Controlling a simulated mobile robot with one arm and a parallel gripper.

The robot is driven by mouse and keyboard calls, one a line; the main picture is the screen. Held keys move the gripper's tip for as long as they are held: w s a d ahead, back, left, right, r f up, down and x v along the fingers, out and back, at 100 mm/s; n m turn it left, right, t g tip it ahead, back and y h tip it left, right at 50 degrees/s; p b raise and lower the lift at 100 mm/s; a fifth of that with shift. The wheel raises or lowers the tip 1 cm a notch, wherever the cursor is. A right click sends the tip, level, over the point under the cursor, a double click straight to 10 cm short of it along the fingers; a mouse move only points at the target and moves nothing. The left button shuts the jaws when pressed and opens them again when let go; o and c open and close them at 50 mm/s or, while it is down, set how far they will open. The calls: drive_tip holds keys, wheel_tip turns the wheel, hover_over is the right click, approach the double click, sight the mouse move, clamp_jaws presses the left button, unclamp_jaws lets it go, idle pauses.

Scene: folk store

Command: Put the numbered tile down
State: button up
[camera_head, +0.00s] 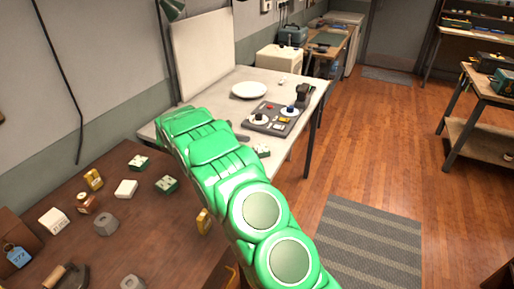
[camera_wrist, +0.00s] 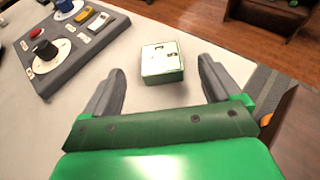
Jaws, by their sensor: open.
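The numbered tile (camera_wrist: 162,62), a small block with a white top and green sides, lies on the white table in the wrist view. Dark marks show on its top, but I cannot read a number. My gripper (camera_wrist: 160,85) is open, with its two grey fingers apart on either side of the tile's near side and touching nothing that I can see. In the head view the tile (camera_head: 262,151) shows on the white table (camera_head: 222,85) just right of my green arm, which hides part of the tabletop.
A grey control panel (camera_head: 271,119) with knobs and buttons stands behind the tile; it is at the upper left in the wrist view (camera_wrist: 62,45). A white plate (camera_head: 249,90) lies farther back.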

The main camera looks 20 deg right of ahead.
drive_tip(key=v, duration=0.5)
drive_tip(key=shift+s+d+r, duration=0.2)
drive_tip(key=shift+s+r, duration=0.05)
drive_tip(key=shift+r, duration=0.05)
drive_tip(key=s+d+r+m+g+y, duration=0.1)
drive_tip(key=s+d+r+m+y, duration=0.2)
drive_tip(key=s+r, duration=0.65)
drive_tip(key=s+d+r+m+g+y, duration=0.2)
drive_tip(key=s+r+m+y, duration=0.3)
drive_tip(key=s, duration=0.9)
drive_tip(key=s+a+m+y, duration=0.2)
drive_tip(key=s+a+m, duration=0.3)
drive_tip(key=s, duration=1.1)
drive_tip(key=s+a+m+t+y, duration=0.1)
drive_tip(key=s+a+m+y, duration=0.2)
drive_tip(key=s, duration=1.3)
drive_tip(key=a+m, duration=0.2)
drive_tip(key=shift+s+a+r, duration=0.25)
drive_tip(key=shift+a+r, duration=0.05)
drive_tip(key=shift+a, duration=0.1)
